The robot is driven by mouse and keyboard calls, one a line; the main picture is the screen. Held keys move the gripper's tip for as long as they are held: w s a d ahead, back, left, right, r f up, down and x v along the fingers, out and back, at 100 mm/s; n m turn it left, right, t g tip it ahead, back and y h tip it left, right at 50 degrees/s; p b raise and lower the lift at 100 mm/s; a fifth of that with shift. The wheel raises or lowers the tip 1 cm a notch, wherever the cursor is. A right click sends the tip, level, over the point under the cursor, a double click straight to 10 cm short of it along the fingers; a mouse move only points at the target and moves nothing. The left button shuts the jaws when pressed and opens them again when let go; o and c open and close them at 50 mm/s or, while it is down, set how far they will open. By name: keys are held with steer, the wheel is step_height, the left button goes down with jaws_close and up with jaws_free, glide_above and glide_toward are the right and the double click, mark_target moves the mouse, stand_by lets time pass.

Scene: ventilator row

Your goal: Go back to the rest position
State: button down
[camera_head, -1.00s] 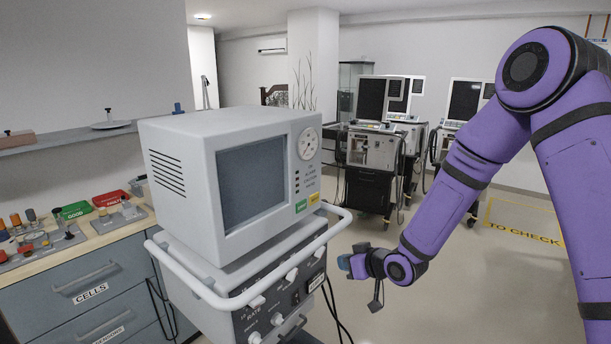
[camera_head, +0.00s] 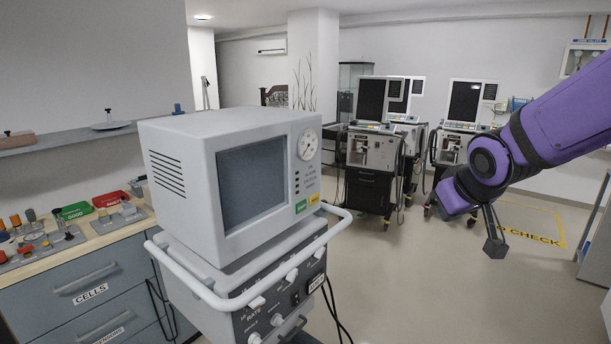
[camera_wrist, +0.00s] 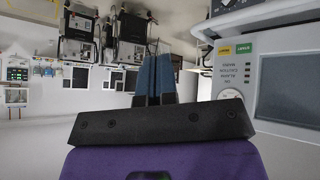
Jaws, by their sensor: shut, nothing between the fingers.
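My gripper shows in the wrist view (camera_wrist: 154,78) as two blue fingers side by side, shut with nothing between them. In the head view the purple end of my arm is at the right, in the open space above the floor, and the fingertips cannot be made out there. The arm is apart from the near ventilator (camera_head: 180,155), a white unit with a dark screen, a round gauge and green and yellow labels. The near ventilator also shows upside down at the right of the wrist view (camera_wrist: 233,75).
A counter (camera_head: 105,237) with drawers, a green tray (camera_head: 73,211) and a red tray (camera_head: 110,199) stands at the left. Several ventilators on carts (camera_head: 372,150) stand at the back. Yellow floor marking (camera_head: 545,241) lies at the right. The middle floor is clear.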

steer(key=s+d+r+m+g, duration=0.1)
steer(key=s+d+r, duration=0.1)
steer(key=s, duration=0.8)
steer(key=s+d+r+m+g, duration=0.1)
steer(key=s+r, duration=0.3)
steer(key=s, duration=0.6)
steer(key=shift+s+d+r+m, duration=0.15)
steer(key=shift+s+d+m, duration=0.25)
steer(key=shift+m, duration=0.2)
steer(key=c, duration=1.2)
jaws_free()
steer(key=shift+s+g, duration=0.3)
steer(key=shift+s, duration=0.05)
steer(key=shift+o, duration=0.3)
steer(key=w+a+f+t, duration=0.1)
steer(key=w+f, duration=0.1)
steer(key=w, duration=0.6)
steer(key=w+a+f+n+t, duration=0.1)
steer(key=w+f, duration=0.1)
steer(key=w, duration=0.7)
steer(key=shift+f+n+h, duration=0.2)
steer(key=shift+n+h, duration=0.1)
steer(key=w+a+f+n+t+y, duration=0.1)
steer(key=w+a+f, duration=0.25)
steer(key=w, duration=0.35)
steer(key=t+y, duration=0.3)
steer(key=y, duration=1.1)
glide_toward(295, 277)
steer(key=x, duration=1)
